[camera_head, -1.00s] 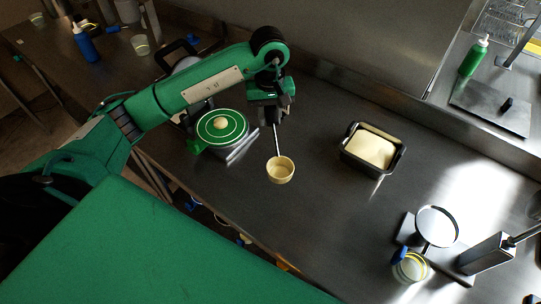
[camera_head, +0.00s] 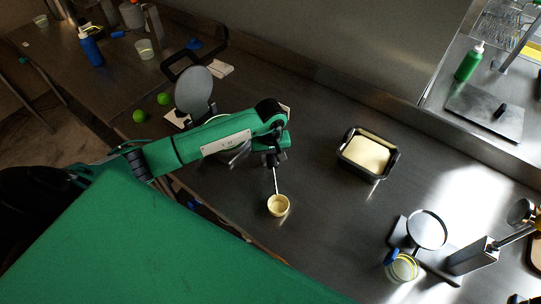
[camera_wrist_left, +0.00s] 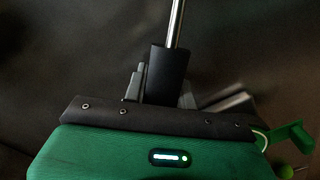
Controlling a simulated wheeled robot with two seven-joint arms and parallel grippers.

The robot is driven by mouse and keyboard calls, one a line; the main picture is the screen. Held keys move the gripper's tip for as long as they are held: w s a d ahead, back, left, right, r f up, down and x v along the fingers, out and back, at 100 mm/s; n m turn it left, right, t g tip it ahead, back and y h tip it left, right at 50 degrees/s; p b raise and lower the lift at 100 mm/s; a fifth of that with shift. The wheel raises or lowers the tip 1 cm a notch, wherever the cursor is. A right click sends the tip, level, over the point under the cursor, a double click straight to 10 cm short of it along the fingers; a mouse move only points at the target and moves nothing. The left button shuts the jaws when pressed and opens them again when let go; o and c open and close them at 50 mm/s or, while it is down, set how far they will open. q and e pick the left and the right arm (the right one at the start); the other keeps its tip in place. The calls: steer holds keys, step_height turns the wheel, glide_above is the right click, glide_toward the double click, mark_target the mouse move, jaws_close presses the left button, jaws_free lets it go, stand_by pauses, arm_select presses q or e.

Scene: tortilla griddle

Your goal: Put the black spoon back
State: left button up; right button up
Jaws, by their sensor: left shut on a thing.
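My left gripper (camera_head: 274,160) is shut on the black handle of the spoon and holds it above the counter. In the left wrist view, the black handle (camera_wrist_left: 167,75) sits between the fingers, and its metal shaft runs up out of the picture. In the head view, the spoon's thin shaft (camera_head: 276,181) points down from the gripper to a small pale-yellow cup shape (camera_head: 278,206). I cannot tell whether this is a separate cup or the spoon's own end. My right gripper is not in view.
A black tray with pale-yellow contents (camera_head: 367,153) stands right of the gripper. A raised grey disc (camera_head: 194,91) is behind my left arm, which hides what lies below it. A round plate (camera_head: 427,229) and a glass (camera_head: 401,267) stand at lower right. The counter between is clear.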

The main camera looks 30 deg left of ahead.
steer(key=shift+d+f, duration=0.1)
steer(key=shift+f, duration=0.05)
arm_select(q)
steer(key=shift+f+b, duration=0.15)
steer(key=shift+b, duration=0.15)
steer(key=o, duration=1)
steer(key=shift+c, duration=0.2)
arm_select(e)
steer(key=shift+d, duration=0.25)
arm_select(q)
steer(key=shift+r, duration=0.2)
steer(key=shift+w+r, duration=0.1)
steer(key=shift+r, duration=0.1)
step_height(320, 180, up, 10)
steer(key=b, duration=0.4)
steer(key=shift+r, duration=0.85)
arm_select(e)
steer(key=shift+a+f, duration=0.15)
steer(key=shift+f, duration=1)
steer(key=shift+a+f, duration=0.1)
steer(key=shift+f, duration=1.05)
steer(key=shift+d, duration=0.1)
